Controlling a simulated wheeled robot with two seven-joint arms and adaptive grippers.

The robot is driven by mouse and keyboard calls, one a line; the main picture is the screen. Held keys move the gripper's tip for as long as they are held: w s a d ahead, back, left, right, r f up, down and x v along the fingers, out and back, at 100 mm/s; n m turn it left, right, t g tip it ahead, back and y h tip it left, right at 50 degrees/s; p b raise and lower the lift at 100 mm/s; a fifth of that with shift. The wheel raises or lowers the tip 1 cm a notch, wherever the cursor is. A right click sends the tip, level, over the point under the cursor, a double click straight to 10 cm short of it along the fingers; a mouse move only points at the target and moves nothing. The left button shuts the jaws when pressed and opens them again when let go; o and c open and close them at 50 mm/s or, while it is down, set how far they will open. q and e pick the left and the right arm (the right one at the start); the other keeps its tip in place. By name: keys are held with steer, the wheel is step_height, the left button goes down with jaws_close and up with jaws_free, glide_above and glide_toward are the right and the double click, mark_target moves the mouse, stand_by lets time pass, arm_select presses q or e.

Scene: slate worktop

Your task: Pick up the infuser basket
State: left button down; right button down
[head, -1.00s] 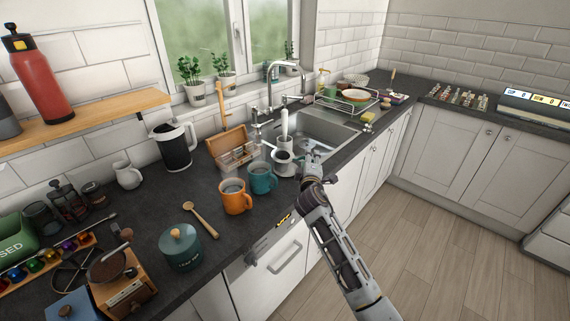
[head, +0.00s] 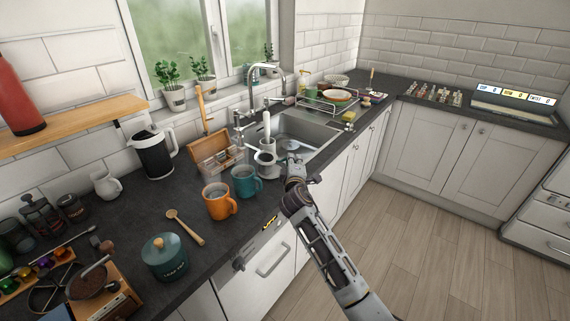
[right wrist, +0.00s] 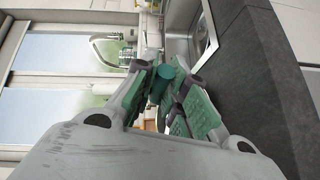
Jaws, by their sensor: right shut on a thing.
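My right gripper (head: 291,163) is at the front edge of the worktop by the sink, just right of a pale round cup-like piece (head: 266,160). In the right wrist view the green-padded fingers (right wrist: 165,90) are closed on a small teal cylindrical piece (right wrist: 162,80), which I take to be part of the infuser basket. The rest of the basket is hidden by the fingers, and I cannot tell whether it is clear of the worktop. My left gripper is not in view.
A teal mug (head: 246,181) and an orange mug (head: 218,201) stand left of the gripper. The sink (head: 308,130) with its tap (head: 270,70) lies behind it. A teal canister (head: 165,256) and wooden spoon (head: 185,227) are nearer. Open floor lies right.

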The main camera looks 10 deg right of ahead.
steer(key=shift+r, duration=0.65)
step_height(320, 180, up, 8)
steer(key=shift+f+p, duration=0.15)
steer(key=shift+p, duration=0.2)
steer(key=shift+r, duration=0.4)
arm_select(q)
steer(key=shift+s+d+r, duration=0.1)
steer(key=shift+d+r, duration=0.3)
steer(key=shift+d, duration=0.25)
